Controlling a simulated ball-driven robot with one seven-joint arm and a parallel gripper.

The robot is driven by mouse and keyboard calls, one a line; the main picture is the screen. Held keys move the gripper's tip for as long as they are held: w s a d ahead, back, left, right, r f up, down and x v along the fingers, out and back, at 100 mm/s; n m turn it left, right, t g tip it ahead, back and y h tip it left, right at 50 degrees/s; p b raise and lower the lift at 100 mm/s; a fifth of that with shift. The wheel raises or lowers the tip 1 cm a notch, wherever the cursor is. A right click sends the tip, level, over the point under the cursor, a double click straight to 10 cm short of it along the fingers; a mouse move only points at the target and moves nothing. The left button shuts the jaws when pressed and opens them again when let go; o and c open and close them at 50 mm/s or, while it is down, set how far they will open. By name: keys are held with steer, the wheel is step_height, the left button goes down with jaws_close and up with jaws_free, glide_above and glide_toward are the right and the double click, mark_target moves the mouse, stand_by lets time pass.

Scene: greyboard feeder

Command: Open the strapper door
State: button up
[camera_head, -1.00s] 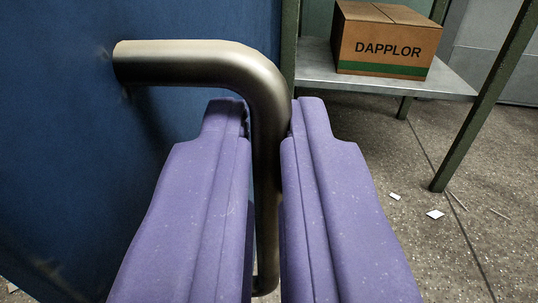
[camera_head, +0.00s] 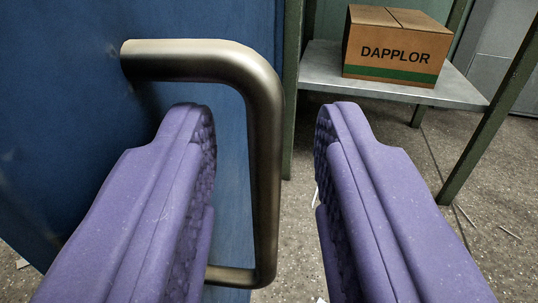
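The strapper door (camera_head: 60,110) is a flat blue panel filling the left of the view. Its handle (camera_head: 264,150) is a bent metal bar that stands out from the door, with a vertical grip section and two horizontal ends. My gripper (camera_head: 265,125) has two purple padded fingers, spread wide apart and open. The left finger hides part of the door.
A cardboard box (camera_head: 395,50) marked DAPPLOR sits on a grey metal shelf (camera_head: 455,92) with green legs at the upper right. The speckled floor (camera_head: 420,150) is mostly open there, with small white scraps.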

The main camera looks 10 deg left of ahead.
steer(key=shift+w+a, duration=0.1)
steer(key=s+d, duration=0.1)
steer(key=s, duration=0.6)
steer(key=shift+s, duration=0.4)
steer(key=shift+d, duration=0.1)
